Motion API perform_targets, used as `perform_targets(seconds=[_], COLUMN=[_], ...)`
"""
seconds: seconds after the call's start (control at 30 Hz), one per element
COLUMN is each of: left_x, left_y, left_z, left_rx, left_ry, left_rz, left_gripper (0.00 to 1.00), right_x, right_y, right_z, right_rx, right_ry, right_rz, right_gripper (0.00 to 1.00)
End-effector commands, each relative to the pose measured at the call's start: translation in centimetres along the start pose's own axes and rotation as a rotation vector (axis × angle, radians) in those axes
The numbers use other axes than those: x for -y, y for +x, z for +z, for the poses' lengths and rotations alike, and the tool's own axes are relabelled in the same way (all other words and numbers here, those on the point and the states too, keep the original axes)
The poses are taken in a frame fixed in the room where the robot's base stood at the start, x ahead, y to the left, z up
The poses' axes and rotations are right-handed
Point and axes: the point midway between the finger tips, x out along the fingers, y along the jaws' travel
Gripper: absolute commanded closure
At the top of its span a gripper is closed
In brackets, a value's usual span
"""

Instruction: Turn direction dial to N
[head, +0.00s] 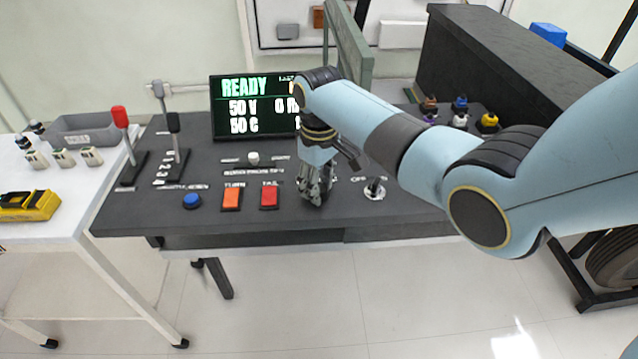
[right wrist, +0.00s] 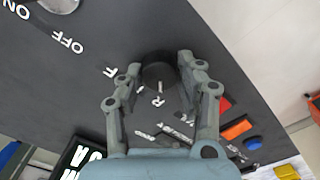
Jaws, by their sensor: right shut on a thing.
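The direction dial (right wrist: 158,72) is a round dark knob on the dark console, seen between my right gripper's fingers (right wrist: 161,66) in the right wrist view. A short white mark shows on the dial's near side, on the side of the letter R. The letter F is printed to the left; the spot between F and R is partly covered by a finger. My right gripper (head: 316,198) is shut on the dial, reaching down from above. In the head view the gripper hides the dial. My left gripper is not in view.
A screen (head: 240,107) reading READY stands behind. Left of the gripper are a red button (head: 269,196), an orange button (head: 231,199), a blue button (head: 192,201) and two levers. An ON/OFF key switch (head: 375,189) is close on the right.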

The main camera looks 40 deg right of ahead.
Motion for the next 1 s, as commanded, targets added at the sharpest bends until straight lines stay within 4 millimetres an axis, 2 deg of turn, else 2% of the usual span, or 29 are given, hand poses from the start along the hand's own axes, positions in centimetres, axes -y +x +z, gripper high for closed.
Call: perform_targets(seconds=[0.27,0.47,1.0], left_x=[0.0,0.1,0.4], left_y=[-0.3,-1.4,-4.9], left_z=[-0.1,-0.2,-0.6], left_rx=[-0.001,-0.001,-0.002], left_ry=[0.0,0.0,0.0], left_rz=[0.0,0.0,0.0], left_gripper=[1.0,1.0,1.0], right_x=[0.0,0.0,0.0], right_y=[-0.1,-0.3,-0.3], right_z=[0.0,0.0,-0.1], right_rx=[0.0,0.001,0.0], right_ry=[0.021,0.105,0.541], right_rz=[-0.001,-0.001,-0.001], right_gripper=[0.96,0.96,0.96])
